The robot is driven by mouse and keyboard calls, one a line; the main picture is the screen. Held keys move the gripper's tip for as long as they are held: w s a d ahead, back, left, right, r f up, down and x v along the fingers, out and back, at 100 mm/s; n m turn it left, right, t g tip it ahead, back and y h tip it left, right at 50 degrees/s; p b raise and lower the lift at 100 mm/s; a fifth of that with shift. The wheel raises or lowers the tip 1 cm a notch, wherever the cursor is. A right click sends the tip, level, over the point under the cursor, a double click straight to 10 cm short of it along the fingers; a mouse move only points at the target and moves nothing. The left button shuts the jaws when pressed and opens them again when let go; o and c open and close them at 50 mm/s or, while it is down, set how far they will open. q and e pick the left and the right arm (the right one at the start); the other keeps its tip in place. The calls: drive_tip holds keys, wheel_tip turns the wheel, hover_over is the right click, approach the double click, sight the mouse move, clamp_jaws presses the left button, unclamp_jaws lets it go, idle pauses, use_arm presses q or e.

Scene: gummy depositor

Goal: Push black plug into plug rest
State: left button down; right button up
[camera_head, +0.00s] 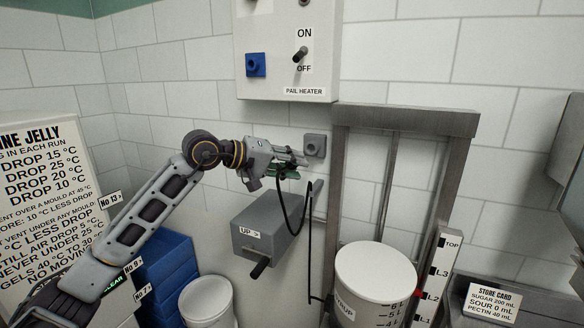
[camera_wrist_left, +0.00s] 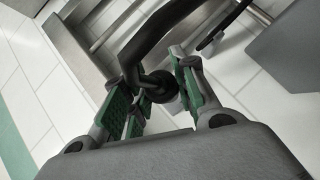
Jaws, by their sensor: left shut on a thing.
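My left gripper (camera_head: 289,166) is in front of the wall, just left of the plug rest (camera_head: 315,145), a small grey block with a dark socket. In the left wrist view its green-padded fingers (camera_wrist_left: 155,95) are closed around the black plug (camera_wrist_left: 160,84). The plug's thick black cable (camera_wrist_left: 150,45) runs up and away in that view. In the head view the fingers mostly hide the plug, and its cable (camera_head: 284,212) hangs below in a loop. I cannot tell whether the plug touches the rest. My right gripper is not in view.
The pail heater box (camera_head: 285,80) with a blue socket (camera_head: 256,65) and switch is above. A grey crank box (camera_head: 265,225) marked UP is just below my gripper. A metal frame (camera_head: 340,180) with a white pail (camera_head: 375,275) stands right.

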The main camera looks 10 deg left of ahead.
use_arm(q)
drive_tip(key=shift+w+r, duration=0.1)
drive_tip(key=shift+w, duration=0.25)
drive_tip(key=shift+w+d, duration=0.2)
drive_tip(key=shift+w, duration=0.45)
drive_tip(key=shift+w+d+p, duration=0.15)
drive_tip(key=shift+w+p, duration=0.3)
drive_tip(key=shift+w, duration=0.4)
drive_tip(key=shift+w+d, duration=0.1)
drive_tip(key=shift+w, duration=0.7)
drive_tip(key=shift+w+d, duration=0.1)
drive_tip(key=shift+w, duration=0.15)
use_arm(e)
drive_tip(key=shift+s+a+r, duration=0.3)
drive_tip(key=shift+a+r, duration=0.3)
use_arm(q)
drive_tip(key=shift+w, duration=0.1)
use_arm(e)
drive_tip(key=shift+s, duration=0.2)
